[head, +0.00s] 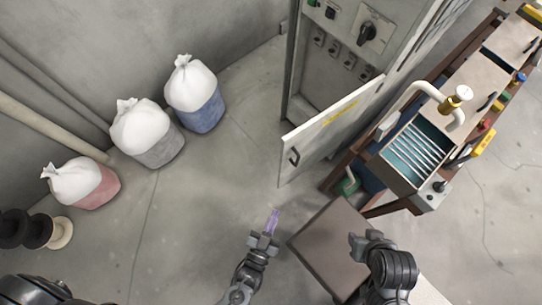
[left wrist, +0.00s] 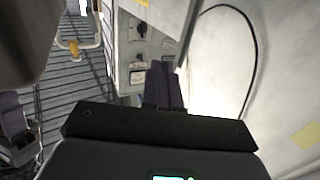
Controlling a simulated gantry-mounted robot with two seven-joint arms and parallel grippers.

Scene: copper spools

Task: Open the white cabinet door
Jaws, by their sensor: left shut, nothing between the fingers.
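The white cabinet door (head: 330,130) stands swung out from the grey cabinet (head: 297,60) in the head view, with the cabinet's inside showing behind it. It has a dark handle (head: 293,156) near its free edge and a yellow label. My left gripper (head: 272,221) is shut and empty, below the door in the picture and apart from the handle. Its closed fingers (left wrist: 163,85) also show in the left wrist view, with the cabinet's switch panel (left wrist: 152,42) beyond them. My right gripper (head: 357,242) is at the lower right, over a brown surface; its finger opening is unclear.
Several tied sacks, including a blue one (head: 197,105) and a red one (head: 95,187), stand along the left wall. A workbench (head: 405,205) with a ribbed teal tray is right of the door. The floor between sacks and door is clear.

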